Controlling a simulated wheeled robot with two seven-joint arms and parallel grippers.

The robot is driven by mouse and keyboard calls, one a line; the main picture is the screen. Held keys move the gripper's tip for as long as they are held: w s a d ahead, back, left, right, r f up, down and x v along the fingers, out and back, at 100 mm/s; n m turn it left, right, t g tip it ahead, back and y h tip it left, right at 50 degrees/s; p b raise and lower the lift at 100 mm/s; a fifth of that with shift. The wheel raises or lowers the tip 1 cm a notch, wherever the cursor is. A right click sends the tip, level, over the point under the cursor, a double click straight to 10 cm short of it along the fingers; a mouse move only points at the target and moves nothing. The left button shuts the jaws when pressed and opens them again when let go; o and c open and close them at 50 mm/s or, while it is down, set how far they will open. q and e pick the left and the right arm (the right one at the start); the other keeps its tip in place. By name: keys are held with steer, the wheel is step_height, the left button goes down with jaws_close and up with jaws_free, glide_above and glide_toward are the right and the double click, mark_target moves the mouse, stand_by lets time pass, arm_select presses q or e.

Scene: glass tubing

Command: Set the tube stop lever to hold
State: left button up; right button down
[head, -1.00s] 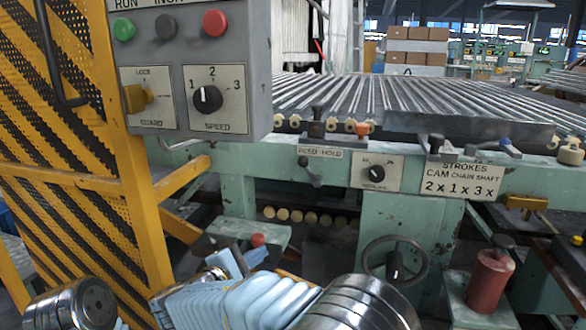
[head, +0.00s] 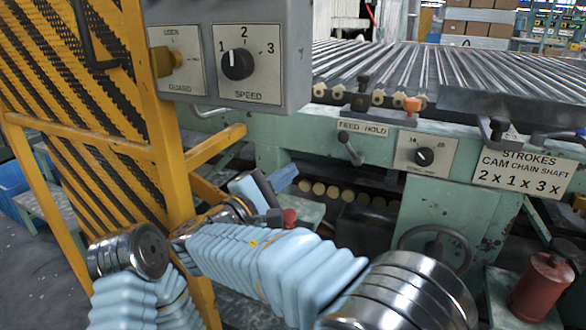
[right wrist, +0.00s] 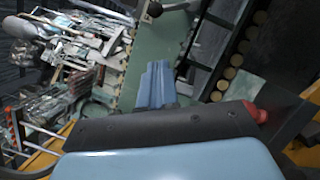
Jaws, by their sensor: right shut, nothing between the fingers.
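The stop lever (head: 350,149) is a short dark lever with a round knob on the green machine front. It sits under the FEED HOLD plate (head: 363,128). Its knob leans up and to the left, toward the FEED side. In the right wrist view a dark knob, apparently the lever's (right wrist: 153,8), shows at the top edge. My right gripper (head: 284,178) has blue fingers, shut and empty. It is below and left of the lever, apart from it. Its fingers also show in the right wrist view (right wrist: 157,85). My left gripper is out of view; only part of that arm shows.
The yellow guard frame (head: 170,130) and grey control box (head: 235,60) stand at left. A dial plate (head: 422,155) is right of the lever. A handwheel (head: 435,235) and red canister (head: 540,287) are lower right. Rollers (head: 385,65) run above.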

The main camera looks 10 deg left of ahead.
mark_target(351, 148)
steer(key=w+d+r+p, duration=0.1)
steer(key=w+d+r, duration=0.2)
steer(key=w+d, duration=0.4)
steer(key=shift+d, duration=0.35)
